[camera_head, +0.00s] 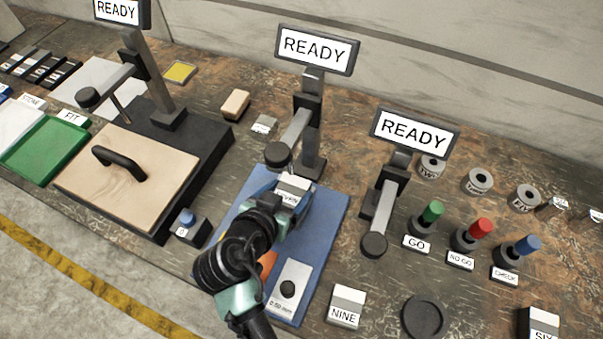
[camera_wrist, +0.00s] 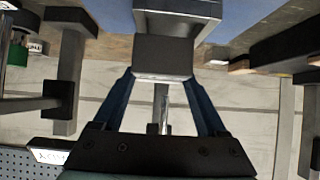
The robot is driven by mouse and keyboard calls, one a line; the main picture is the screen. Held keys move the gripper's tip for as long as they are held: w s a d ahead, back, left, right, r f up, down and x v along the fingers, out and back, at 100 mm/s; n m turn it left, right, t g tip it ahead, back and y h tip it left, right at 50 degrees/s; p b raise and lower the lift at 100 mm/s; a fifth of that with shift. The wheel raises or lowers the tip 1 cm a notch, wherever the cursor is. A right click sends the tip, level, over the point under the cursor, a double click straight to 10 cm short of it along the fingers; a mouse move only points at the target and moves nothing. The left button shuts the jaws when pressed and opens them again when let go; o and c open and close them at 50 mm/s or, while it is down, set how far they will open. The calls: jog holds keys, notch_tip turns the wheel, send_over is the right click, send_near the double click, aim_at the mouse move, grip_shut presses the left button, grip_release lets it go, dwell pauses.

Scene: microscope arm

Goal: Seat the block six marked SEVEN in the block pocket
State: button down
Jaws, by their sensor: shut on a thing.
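My gripper (camera_head: 284,194) is over the blue plate (camera_head: 327,215) under the middle READY stand. It is shut on a grey and white block (camera_head: 294,187) whose partly visible label appears to read SEVEN. In the wrist view the block (camera_wrist: 163,55) sits between the two blue fingers of my gripper (camera_wrist: 160,80), its dark face towards the camera. My arm covers part of the blue plate. I cannot make out the block pocket, nor tell whether the block touches anything below it.
The middle stand's arm (camera_head: 293,135) hangs close behind the block. A plate marked 0.50 mm (camera_head: 293,272) with a black knob lies on the blue plate's front. A block marked NINE (camera_head: 346,306) stands to the right, and coloured buttons (camera_head: 480,228) stand further right. A wooden lid (camera_head: 125,195) is left.

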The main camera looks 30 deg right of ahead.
aim_at(285, 195)
jog(key=shift+w+r, duration=0.25)
jog(key=shift+w, duration=0.55)
jog(key=shift+f, duration=1.8)
jog(key=shift+f, duration=0.1)
grip_release()
jog(key=shift+s+f, duration=0.15)
jog(key=shift+f, duration=0.05)
